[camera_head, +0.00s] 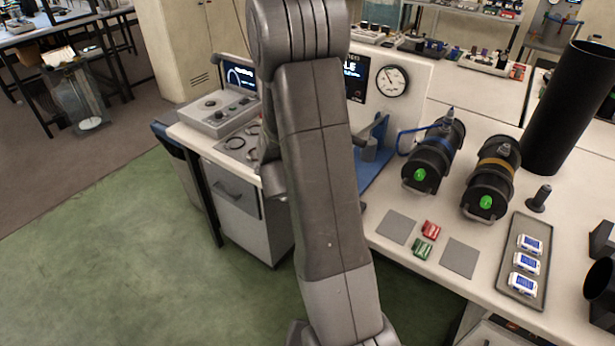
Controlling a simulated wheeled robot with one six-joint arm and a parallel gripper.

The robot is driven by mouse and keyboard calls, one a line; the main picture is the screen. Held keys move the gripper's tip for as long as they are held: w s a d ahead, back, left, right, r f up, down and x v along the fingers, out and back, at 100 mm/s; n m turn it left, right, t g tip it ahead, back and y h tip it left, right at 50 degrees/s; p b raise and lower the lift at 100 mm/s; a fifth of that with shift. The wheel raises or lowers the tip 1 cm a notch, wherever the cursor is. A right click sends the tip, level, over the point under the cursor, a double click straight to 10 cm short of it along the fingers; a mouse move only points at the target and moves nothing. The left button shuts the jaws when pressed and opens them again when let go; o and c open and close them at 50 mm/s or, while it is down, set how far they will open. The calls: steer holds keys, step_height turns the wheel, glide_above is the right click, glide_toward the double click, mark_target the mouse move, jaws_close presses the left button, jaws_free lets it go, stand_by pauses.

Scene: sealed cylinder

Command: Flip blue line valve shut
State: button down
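A black cylinder with a blue band (434,155) lies on the white bench right of my arm, with a green light on its near end. A blue line (404,140) loops at its left side. A small grey fitting (447,117) stands on its top; I cannot tell whether this is the valve or how its handle is set. A second black cylinder with a yellow band (491,180) lies to its right. My arm crosses the middle of the view and hides part of the bench. My gripper cannot be made out behind it.
A control box (218,113) and a gauge (392,81) stand toward the back. A red block (431,229), a green block (422,249) and a tray (512,283) of white-and-blue items lie in front. A tall black tube (568,110) stands at right.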

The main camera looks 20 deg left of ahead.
steer(key=shift+w+b, duration=0.1)
steer(key=shift+b, duration=0.3)
steer(key=shift+d, duration=0.2)
steer(key=shift+w+d, duration=0.25)
steer(key=shift+d, duration=0.25)
steer(key=shift+s, duration=0.1)
